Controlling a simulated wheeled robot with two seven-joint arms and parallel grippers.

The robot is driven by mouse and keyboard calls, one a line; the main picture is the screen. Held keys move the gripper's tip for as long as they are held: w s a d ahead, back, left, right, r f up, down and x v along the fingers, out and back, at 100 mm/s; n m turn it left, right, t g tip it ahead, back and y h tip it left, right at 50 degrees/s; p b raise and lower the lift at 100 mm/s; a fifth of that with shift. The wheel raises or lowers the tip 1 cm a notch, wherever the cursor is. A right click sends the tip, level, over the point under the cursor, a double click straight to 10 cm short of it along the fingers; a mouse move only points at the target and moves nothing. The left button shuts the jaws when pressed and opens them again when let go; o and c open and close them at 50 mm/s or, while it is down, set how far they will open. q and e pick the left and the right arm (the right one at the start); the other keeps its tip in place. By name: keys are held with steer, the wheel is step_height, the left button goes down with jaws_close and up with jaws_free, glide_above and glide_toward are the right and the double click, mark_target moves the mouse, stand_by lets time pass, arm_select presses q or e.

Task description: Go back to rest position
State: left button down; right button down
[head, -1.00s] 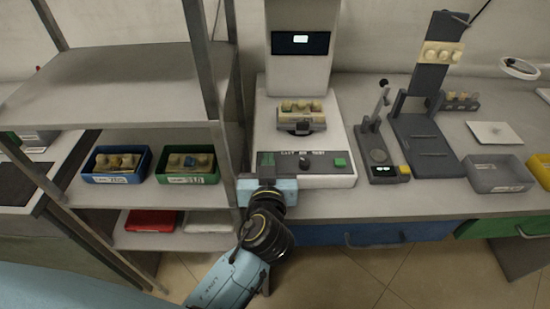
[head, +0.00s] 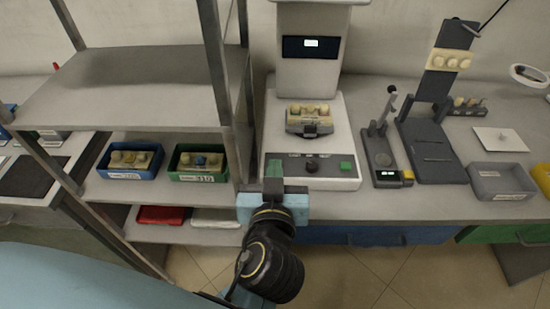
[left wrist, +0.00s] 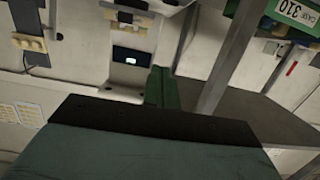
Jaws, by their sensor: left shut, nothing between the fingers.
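My left gripper (head: 273,170) has its green fingers shut with nothing between them. It hangs in front of the left end of the bench machine's control panel (head: 322,168); whether it touches cannot be told. The arm comes up from below in the head view. The shut green fingers also show in the left wrist view (left wrist: 162,88), with the machine's lit display (left wrist: 131,60) behind them. My right gripper is in neither view.
A metal shelf (head: 140,85) stands to the left, with a blue bin (head: 128,174) and a green bin (head: 200,177). The white machine (head: 275,115) holds a cream block (head: 309,118). A press (head: 380,150), dark stand (head: 430,150) and grey bin (head: 500,180) are further right.

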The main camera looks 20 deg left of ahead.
arm_select(q)
steer(key=shift+s+d+r, duration=0.2)
steer(key=shift+s+r, duration=0.05)
steer(key=shift+s, duration=0.3)
steer(key=shift+a+f, duration=0.1)
